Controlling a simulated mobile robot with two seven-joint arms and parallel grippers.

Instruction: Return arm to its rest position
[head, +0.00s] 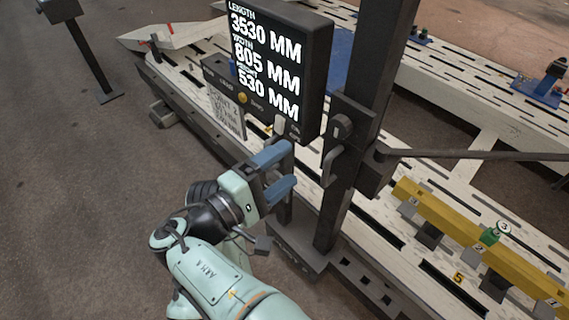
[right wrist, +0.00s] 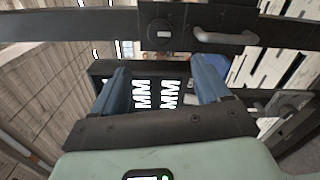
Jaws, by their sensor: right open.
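My right gripper (head: 284,170) reaches up from the bottom middle in the head view, with blue fingers in front of the dark post (head: 345,190) and just below the display box (head: 265,60). In the right wrist view its two blue fingers (right wrist: 165,90) stand well apart with nothing held between them. Part of the display, with white "MM" letters, shows behind the gap. I cannot tell whether a finger touches the post or the box. My left gripper is not in view.
The display reads 3530, 805 and 530 MM. A knob and handle (head: 332,165) sit on the post. Open floor (head: 80,220) lies at left.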

